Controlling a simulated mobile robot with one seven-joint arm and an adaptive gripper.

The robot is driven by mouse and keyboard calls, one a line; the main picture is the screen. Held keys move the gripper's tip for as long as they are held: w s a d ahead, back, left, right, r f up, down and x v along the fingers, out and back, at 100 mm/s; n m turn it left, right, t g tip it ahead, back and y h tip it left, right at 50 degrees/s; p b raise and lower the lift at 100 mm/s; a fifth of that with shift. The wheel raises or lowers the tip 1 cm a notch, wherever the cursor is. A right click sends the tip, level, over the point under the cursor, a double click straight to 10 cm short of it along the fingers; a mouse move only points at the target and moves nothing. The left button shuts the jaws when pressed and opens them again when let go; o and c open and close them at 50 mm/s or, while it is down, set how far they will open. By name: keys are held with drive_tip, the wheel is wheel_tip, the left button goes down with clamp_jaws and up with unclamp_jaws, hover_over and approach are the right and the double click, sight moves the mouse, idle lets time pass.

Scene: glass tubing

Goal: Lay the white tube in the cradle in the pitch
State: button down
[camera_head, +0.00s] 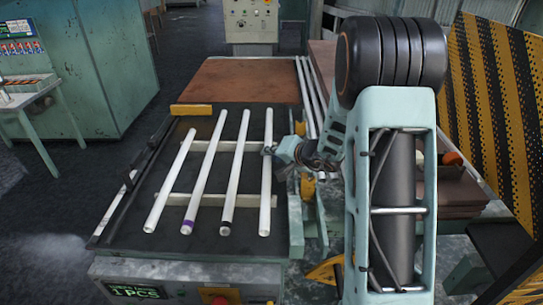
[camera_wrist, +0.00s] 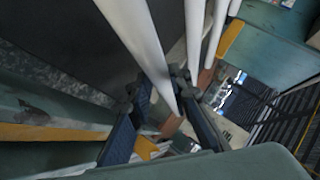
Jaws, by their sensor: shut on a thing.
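Several white tubes lie roughly side by side on a dark bed (camera_head: 135,225), across two pale crossbars (camera_head: 180,199). The leftmost is a plain tube (camera_head: 171,180); beside it are a tube with a purple band (camera_head: 205,170) and a tube with a dark band (camera_head: 236,170). The rightmost white tube (camera_head: 266,190) is plain and nearly straight along the bed. My gripper (camera_head: 271,149) is at its right side, around mid-length, fingers partly hidden. In the wrist view a white tube (camera_wrist: 140,40) runs between the blue-padded fingers of my gripper (camera_wrist: 156,88), which is shut on it. I cannot tell which part is the cradle.
A yellow block (camera_head: 191,110) stands at the bed's far left corner. A brown board (camera_head: 240,80) lies beyond the bed. Long pale rails (camera_head: 311,95) run at the far right. A striped panel (camera_head: 495,90) stands right. A display (camera_head: 135,291) is on the front.

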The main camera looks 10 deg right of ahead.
drive_tip(key=shift+f+b, duration=0.55)
drive_tip(key=shift+b, duration=0.45)
drive_tip(key=c, duration=1.8)
unclamp_jaws()
drive_tip(key=shift+o, duration=0.2)
drive_tip(key=shift+r, duration=0.1)
drive_tip(key=r+p, duration=0.1)
drive_tip(key=p, duration=0.2)
drive_tip(key=shift+r, duration=0.2)
drive_tip(key=b+v, duration=0.1)
drive_tip(key=v, duration=1)
drive_tip(key=shift+s+d+b, duration=0.25)
drive_tip(key=shift+s+b, duration=0.1)
drive_tip(key=shift+s, duration=0.1)
drive_tip(key=shift+a, duration=0.1)
